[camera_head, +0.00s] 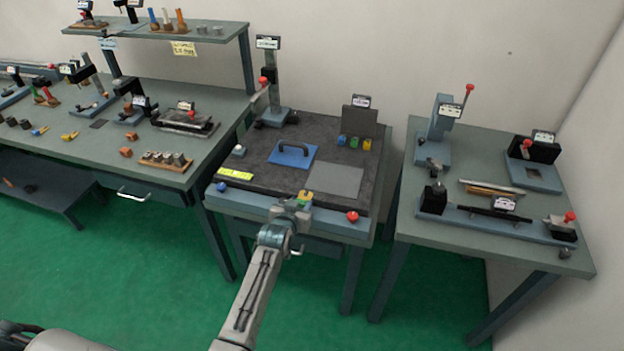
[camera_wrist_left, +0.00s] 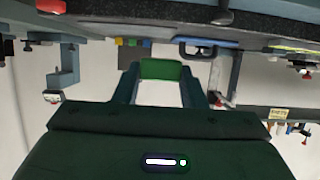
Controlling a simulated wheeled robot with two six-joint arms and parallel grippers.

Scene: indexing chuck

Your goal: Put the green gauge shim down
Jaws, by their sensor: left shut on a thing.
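The green gauge shim (camera_wrist_left: 161,69) sits between the two fingertips of my left gripper (camera_wrist_left: 160,76) in the left wrist view. The gripper is shut on it. In the head view my left gripper (camera_head: 304,197) is at the front edge of the dark-topped middle table (camera_head: 255,187). The shim is only a small green patch there, and its height above the table cannot be told. My right gripper does not show.
A blue plate with a dark handle (camera_head: 292,152) and a grey flat plate (camera_head: 335,181) lie on the table. Blue, green and yellow small blocks (camera_head: 354,142) stand behind. A yellow level-like strip (camera_head: 236,174) lies left. A red knob (camera_head: 352,216) is at the front edge.

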